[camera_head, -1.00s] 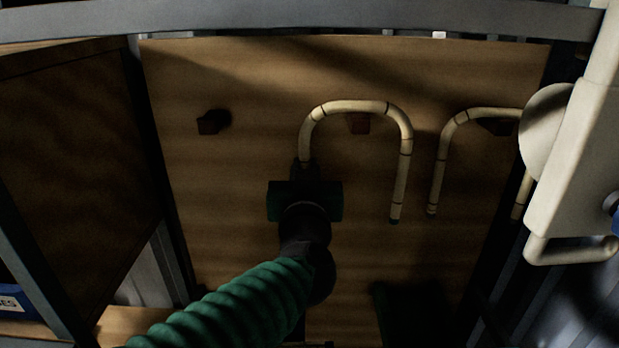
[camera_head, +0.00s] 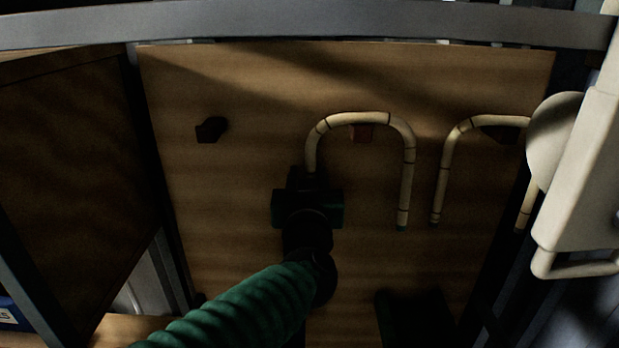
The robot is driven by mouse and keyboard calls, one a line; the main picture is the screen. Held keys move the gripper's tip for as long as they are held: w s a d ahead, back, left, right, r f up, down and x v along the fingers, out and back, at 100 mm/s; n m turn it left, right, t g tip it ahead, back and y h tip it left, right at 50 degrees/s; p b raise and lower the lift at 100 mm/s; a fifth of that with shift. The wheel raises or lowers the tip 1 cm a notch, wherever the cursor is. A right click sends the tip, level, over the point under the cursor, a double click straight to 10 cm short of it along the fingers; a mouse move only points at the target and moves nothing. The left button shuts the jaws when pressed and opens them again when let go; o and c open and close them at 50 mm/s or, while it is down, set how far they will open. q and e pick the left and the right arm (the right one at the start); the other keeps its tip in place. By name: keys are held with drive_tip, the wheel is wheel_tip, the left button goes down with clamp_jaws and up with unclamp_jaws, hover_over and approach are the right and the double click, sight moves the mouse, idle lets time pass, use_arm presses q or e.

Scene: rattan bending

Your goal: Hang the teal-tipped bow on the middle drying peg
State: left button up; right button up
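The teal-tipped bow (camera_head: 408,170) is a pale upside-down U with dark bands; its right leg ends in a small dark teal tip. My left gripper (camera_head: 306,180) is shut on the lower end of its left leg, hiding that end. I cannot tell whether bow and peg touch. A dark green shape (camera_head: 415,315) at the bottom looks like part of my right gripper; its fingers are lost in shadow.
The wooden board (camera_head: 240,240) carries a bare peg (camera_head: 211,129) at left. A second pale bow (camera_head: 443,175) hangs over the right peg (camera_head: 497,133), close beside the first. A grey bar (camera_head: 300,22) crosses the top. A pale rounded fixture (camera_head: 580,165) stands at far right.

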use_arm(q)
drive_tip(key=shift+s, duration=0.1)
drive_tip(key=s, duration=1.6)
drive_tip(key=shift+s+d+f, duration=0.1)
drive_tip(key=shift+s+d, duration=0.05)
drive_tip(key=shift+s, duration=0.05)
